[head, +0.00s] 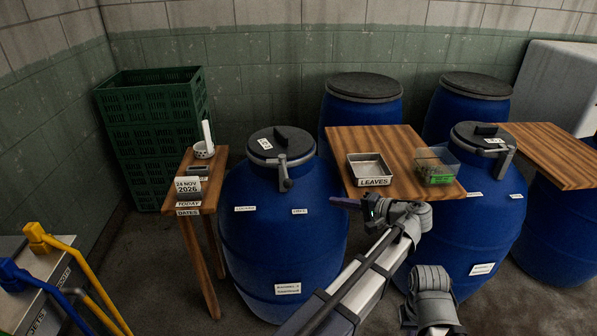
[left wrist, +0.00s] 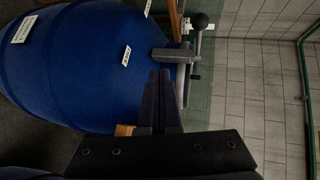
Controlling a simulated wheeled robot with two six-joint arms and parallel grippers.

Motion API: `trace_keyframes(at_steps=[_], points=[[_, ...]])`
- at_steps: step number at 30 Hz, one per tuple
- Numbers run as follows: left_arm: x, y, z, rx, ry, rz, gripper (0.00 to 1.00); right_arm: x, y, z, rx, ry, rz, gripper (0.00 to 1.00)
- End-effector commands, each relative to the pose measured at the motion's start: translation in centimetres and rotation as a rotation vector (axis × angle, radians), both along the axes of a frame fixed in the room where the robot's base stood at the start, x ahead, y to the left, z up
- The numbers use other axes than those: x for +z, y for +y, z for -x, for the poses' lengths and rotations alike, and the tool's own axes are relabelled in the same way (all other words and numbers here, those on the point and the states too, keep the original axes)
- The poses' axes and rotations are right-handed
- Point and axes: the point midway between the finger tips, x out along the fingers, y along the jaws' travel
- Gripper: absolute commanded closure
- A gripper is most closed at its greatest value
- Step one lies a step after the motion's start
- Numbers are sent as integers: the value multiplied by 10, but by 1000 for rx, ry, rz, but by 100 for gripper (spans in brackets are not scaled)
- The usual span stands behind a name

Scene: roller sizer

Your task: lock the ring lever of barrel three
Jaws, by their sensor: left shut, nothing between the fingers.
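The front left blue barrel (head: 285,240) has a dark lid (head: 280,140) with a clamp ring. The barrel's front label is too small to read. My left gripper (head: 345,202) is right of this barrel, fingers shut, empty and pointing left. My right gripper's fingers are not visible.
The front right barrel (head: 465,215) also has a ring lever (head: 503,160). A wooden board (head: 378,140) between them carries a metal LEAVES tray (head: 370,168) and a clear box (head: 436,165). A narrow date table (head: 205,175) stands left, green crates (head: 150,130) behind.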

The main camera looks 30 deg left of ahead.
Motion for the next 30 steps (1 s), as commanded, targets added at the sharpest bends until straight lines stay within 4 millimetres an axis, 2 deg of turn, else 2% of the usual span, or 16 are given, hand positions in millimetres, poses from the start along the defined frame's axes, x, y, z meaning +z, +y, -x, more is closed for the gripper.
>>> trace_keyframes(at_steps=[1, 3, 9, 23, 26, 30], points=[[14, 1, -12, 7, -17, -51, 100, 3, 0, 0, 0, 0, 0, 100], [29, 4, -19, 12, -36, -108, 100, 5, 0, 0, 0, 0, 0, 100], [50, 6, -28, 20, -64, -194, 100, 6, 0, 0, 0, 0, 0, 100], [51, 11, -29, 22, -67, -201, 100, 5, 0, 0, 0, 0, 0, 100], [49, 22, -30, 24, -66, -201, 100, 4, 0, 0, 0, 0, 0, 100], [47, 49, -33, 25, -67, -201, 100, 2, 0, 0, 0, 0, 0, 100]])
